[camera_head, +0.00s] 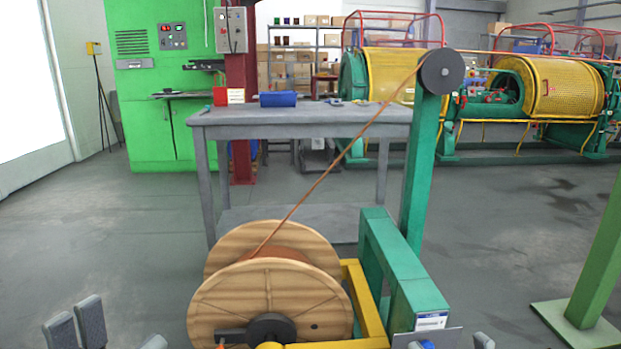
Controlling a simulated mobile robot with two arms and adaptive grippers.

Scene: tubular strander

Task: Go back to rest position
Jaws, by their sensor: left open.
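My left gripper (115,333) shows at the bottom left edge. Its grey fingertips stand apart with nothing between them, so it is open and empty. It is left of the wooden cable reel and apart from it. Small grey tips at the bottom edge, right of the reel, may belong to my right gripper; too little shows to tell its state.
The wooden reel (270,300) sits in a yellow and green stand close in front. Its copper-coloured strand rises to a grey pulley (441,72) on a green post. A grey table (300,118) stands behind. A green post (598,265) is at right. Floor at left is clear.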

